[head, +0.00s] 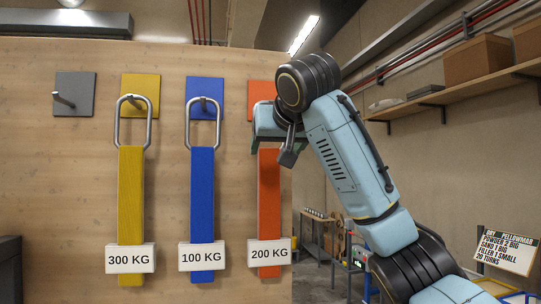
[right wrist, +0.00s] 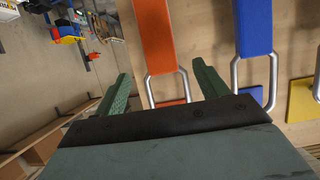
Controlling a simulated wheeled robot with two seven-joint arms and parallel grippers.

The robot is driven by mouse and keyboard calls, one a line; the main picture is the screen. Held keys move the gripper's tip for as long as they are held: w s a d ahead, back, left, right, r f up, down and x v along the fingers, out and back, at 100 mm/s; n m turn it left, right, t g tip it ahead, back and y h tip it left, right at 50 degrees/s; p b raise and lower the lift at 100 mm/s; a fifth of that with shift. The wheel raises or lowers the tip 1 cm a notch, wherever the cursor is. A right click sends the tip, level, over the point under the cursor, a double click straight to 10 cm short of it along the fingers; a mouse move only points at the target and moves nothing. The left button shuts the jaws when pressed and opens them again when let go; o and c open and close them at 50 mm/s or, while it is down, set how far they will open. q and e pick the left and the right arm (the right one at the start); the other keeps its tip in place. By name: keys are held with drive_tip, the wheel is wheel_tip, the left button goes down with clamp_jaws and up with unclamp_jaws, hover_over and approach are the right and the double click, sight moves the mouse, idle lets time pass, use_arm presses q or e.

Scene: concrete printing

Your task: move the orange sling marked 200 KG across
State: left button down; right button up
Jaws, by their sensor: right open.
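The orange sling (head: 269,205) hangs on the wooden board at the right, with a white 200 KG tag (head: 269,252) near its lower end. My right gripper (head: 288,148) is in front of its top end and hides its metal loop and hook in the head view. In the right wrist view, the orange sling (right wrist: 156,35) and its metal loop (right wrist: 149,90) show between the fingers of my right gripper (right wrist: 162,72). The fingers are open, one on each side of the loop; contact cannot be made out. My left gripper is not in view.
A blue sling (head: 202,200) tagged 100 KG and a yellow sling (head: 131,195) tagged 300 KG hang to the left. A grey plate (head: 75,84) at far left has an empty hook. A shelf with boxes (head: 478,60) is on the right wall.

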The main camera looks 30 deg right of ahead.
sight(270, 160)
drive_tip(key=p+x, duration=0.2)
drive_tip(key=x, duration=0.5)
drive_tip(key=shift+w, duration=0.3)
drive_tip(key=shift+w+d+f+p, duration=0.2)
drive_tip(key=shift+w+f+p, duration=0.2)
drive_tip(key=shift+w, duration=0.2)
drive_tip(key=shift+c, duration=0.3)
drive_tip(key=shift+r, duration=0.1)
drive_tip(key=c, duration=1.2)
drive_tip(key=shift+r, duration=0.1)
drive_tip(key=shift+c, duration=0.6)
drive_tip(key=shift+r, duration=1)
